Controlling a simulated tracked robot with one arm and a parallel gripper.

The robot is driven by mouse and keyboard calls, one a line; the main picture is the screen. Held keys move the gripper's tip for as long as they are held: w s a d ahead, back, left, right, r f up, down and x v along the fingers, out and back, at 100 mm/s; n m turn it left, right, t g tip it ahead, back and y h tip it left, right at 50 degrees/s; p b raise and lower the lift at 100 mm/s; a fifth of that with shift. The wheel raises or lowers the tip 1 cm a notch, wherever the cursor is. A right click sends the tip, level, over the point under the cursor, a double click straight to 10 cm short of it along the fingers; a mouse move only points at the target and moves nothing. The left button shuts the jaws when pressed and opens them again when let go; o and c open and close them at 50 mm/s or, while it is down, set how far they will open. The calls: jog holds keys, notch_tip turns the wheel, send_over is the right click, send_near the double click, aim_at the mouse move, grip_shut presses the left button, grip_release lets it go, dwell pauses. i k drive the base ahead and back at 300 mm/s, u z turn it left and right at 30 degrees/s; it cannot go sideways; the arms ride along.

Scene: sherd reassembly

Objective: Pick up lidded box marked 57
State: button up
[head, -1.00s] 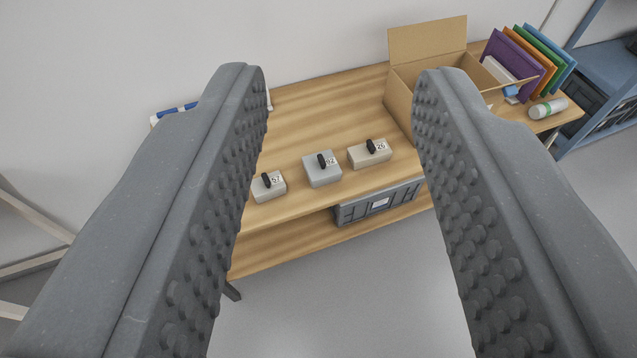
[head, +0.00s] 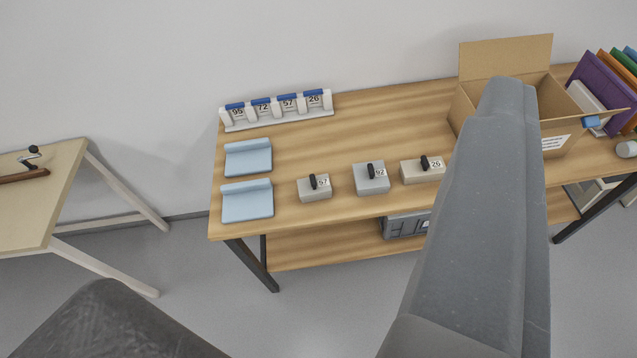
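The lidded box marked 57 (head: 309,194) is small and pale beige with a dark lid knob. It sits on the wooden table, left of a grey box marked 92 (head: 375,185) and a beige box marked 26 (head: 416,174).
The wooden table (head: 340,140) holds two light-blue pads (head: 247,204), a white rack (head: 285,121) with several numbered labels, and an open cardboard box (head: 505,55). A second table (head: 60,185) stands at left. Grey floor lies clear in front.

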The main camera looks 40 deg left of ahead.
aim_at(313, 188)
jog(key=z, duration=0.05)
jog(key=i, duration=0.95)
jog(key=u, duration=0.1)
